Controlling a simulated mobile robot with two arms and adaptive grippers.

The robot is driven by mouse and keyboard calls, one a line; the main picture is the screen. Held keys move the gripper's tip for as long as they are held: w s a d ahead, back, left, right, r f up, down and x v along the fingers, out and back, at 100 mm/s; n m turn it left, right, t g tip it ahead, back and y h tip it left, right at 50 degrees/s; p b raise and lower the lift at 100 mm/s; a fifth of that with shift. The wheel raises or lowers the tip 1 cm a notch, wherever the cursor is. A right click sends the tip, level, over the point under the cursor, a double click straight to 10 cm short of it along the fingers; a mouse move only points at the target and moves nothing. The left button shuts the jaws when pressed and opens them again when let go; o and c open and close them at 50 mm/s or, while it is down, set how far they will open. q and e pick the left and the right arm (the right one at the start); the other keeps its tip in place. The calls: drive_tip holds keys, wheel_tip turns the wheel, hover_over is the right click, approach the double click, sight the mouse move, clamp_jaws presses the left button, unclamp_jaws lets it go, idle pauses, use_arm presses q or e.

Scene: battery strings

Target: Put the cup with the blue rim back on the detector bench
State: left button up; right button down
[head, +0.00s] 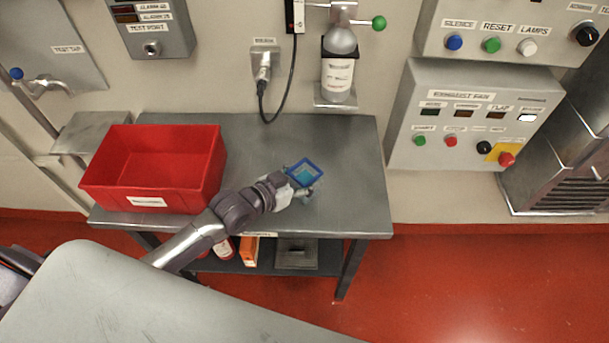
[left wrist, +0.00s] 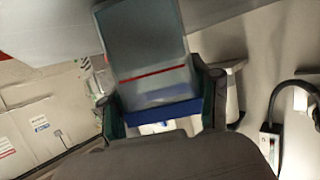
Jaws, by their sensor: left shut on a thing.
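The cup with the blue rim (head: 304,172) is above the right half of the grey metal bench (head: 345,150); I cannot tell whether it touches the top. My left gripper (head: 300,189) is shut on it from the near side. In the left wrist view the cup (left wrist: 150,62) is clear and squarish, with a red line and a blue rim band, between the fingers of the gripper (left wrist: 162,100). The bench's front label is too small to read. My right gripper is in neither view.
A red bin (head: 190,160) stands on the left half of the bench. A bottle (head: 338,75) in a wall holder and a cable (head: 284,95) are behind. The bench top right of the cup is clear. A shelf below holds an orange box (head: 249,250).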

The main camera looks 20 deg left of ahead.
use_arm(q)
drive_tip(key=o, duration=1.1)
drive_tip(key=shift+f, duration=0.1)
drive_tip(key=shift+o, duration=0.2)
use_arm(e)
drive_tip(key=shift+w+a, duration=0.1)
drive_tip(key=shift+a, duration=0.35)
use_arm(q)
drive_tip(key=shift+r, duration=0.25)
drive_tip(key=b+v, duration=0.1)
drive_tip(key=v, duration=1.1)
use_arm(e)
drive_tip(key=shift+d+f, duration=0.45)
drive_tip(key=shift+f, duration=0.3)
use_arm(q)
drive_tip(key=shift+f, duration=0.1)
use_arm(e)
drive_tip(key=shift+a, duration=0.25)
